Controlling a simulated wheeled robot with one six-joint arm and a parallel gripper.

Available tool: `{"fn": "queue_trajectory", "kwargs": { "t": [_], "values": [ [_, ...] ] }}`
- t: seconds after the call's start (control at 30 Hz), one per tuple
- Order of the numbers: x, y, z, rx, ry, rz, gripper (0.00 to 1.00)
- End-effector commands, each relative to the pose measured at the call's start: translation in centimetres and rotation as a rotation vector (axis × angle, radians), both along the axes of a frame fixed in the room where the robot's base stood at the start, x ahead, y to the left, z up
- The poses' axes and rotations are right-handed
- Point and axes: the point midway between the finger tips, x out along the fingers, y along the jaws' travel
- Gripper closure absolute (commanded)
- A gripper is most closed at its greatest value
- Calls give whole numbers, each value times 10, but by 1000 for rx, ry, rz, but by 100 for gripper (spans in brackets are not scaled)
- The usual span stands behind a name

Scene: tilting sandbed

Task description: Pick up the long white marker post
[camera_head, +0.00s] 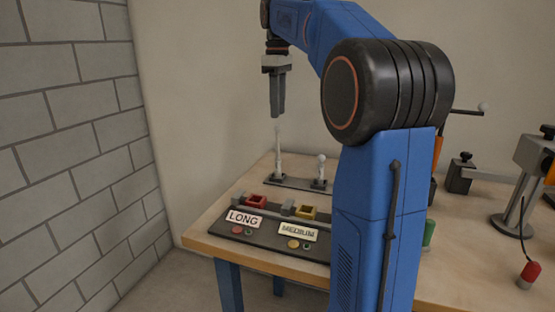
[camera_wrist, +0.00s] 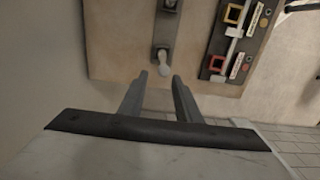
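The long white marker post (camera_head: 278,150) stands upright in a dark base strip (camera_head: 300,184) near the table's left back. In the wrist view, the post (camera_wrist: 163,68) is seen nearly end-on, just beyond the gap between my fingertips. A shorter white post (camera_head: 321,168) stands to the right in the same strip.
A dark panel in front of the posts carries a red square holder (camera_head: 257,201), a yellow square holder (camera_head: 304,212), a LONG label (camera_head: 243,218) and a MEDIUM label (camera_head: 297,232). A brick wall (camera_head: 70,140) is at left. A grey clamp stand (camera_head: 512,220) is at right.

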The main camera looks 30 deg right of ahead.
Motion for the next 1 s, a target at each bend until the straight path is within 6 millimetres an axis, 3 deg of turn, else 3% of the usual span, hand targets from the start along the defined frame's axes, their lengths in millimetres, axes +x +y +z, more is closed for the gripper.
{"fn": "queue_trajectory", "kwargs": {
  "t": [0.2, 0.5, 0.8, 1.0],
  "values": [
    [-1, 0, -34, 0, 0, 0, 70],
    [-1, 1, -53, 0, 0, 0, 70],
    [-5, 5, -91, -1, -1, 0, 70],
    [-5, 5, -99, -1, -2, 0, 70]
  ]
}}
